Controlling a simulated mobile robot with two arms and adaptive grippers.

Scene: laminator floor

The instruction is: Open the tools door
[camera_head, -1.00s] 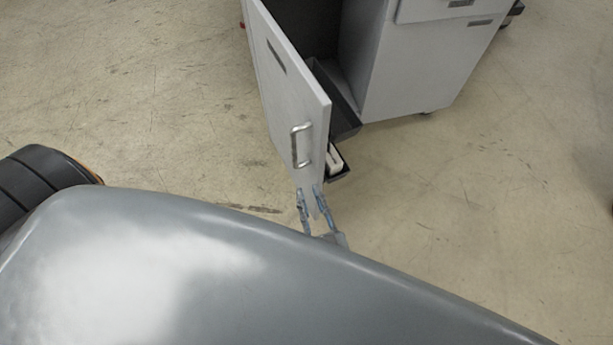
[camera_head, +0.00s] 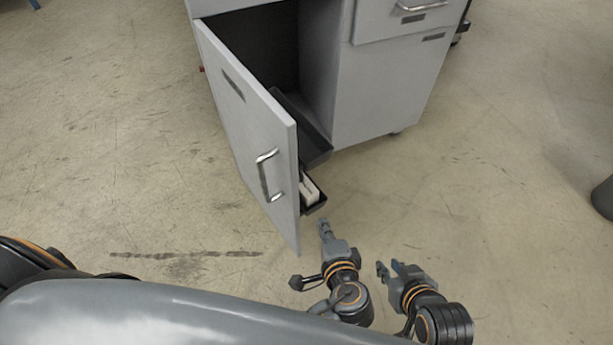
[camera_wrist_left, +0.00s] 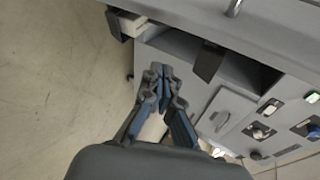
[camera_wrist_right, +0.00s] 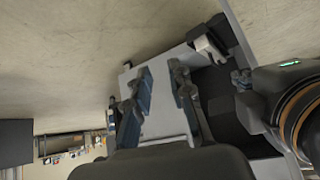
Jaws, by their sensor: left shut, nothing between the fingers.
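The grey tools door (camera_head: 240,120) stands open, swung out from the cabinet. Its bar handle (camera_head: 267,175) is on the outer face near the free edge. My left gripper (camera_head: 322,226) is shut and empty, just right of the door's lower free corner, apparently clear of it. Its closed fingers also show in the left wrist view (camera_wrist_left: 158,72). My right gripper (camera_head: 388,268) is open and empty, further right over the floor. In the right wrist view, its spread fingers (camera_wrist_right: 162,82) have the door's pale panel (camera_wrist_right: 165,115) behind them. Neither gripper holds the handle.
Dark bins, one with a white item (camera_head: 309,190), stick out inside the open compartment. The cabinet's closed front (camera_head: 385,90) and a drawer (camera_head: 405,18) are to the right. Open floor (camera_head: 500,200) lies around. A dark round object (camera_head: 604,197) is at the right edge.

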